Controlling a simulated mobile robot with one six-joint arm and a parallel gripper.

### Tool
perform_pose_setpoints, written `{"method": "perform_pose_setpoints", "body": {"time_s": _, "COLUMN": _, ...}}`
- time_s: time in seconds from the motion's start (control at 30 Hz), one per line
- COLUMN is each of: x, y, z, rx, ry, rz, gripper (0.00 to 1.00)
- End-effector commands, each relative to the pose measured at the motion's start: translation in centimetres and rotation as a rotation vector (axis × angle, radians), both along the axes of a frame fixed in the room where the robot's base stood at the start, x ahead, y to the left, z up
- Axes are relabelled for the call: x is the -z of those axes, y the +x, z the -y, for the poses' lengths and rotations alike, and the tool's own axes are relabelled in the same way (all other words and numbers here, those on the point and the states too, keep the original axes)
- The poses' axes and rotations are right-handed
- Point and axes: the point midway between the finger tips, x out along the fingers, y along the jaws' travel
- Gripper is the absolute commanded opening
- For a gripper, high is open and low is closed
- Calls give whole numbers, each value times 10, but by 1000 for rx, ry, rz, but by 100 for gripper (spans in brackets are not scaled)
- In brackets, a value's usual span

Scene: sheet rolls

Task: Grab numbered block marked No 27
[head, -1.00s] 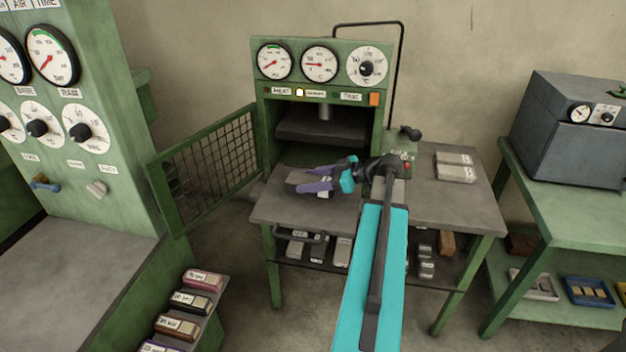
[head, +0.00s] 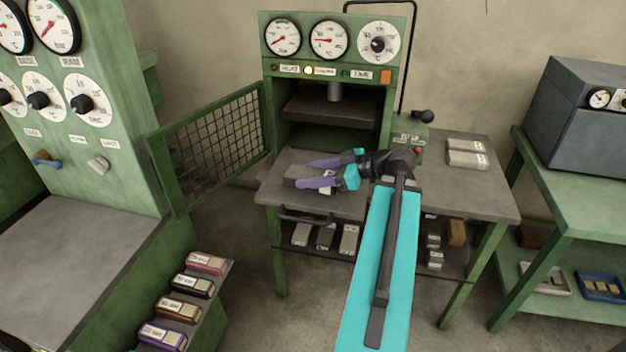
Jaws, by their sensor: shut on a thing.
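My gripper (head: 305,173) has two purple fingers pointing left over the front left of the press table (head: 450,195). The fingers are shut on a grey block (head: 299,171), which shows between and beyond them. Its marking cannot be read, and the fingers hide part of it. I cannot tell whether it touches the table top. Two grey blocks with white labels (head: 467,153) lie at the table's back right. Several more grey labelled blocks (head: 325,236) stand on the shelf under the table. Their numbers are too small to read.
The green press (head: 330,75) stands open behind my gripper, its mesh door (head: 215,150) swung out to the left. A knobbed lever (head: 422,116) stands right of the press. A rack of coloured labelled blocks (head: 190,288) is at lower left. The table's right front is clear.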

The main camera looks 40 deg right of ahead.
Motion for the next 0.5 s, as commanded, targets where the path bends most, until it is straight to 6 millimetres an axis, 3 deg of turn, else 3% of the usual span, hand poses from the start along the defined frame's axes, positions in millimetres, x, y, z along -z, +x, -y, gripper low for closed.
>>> {"method": "perform_pose_setpoints", "body": {"time_s": 0.5, "x": 3, "y": -7, "z": -11, "rx": -1, "ry": -1, "rz": 3, "gripper": 18}}
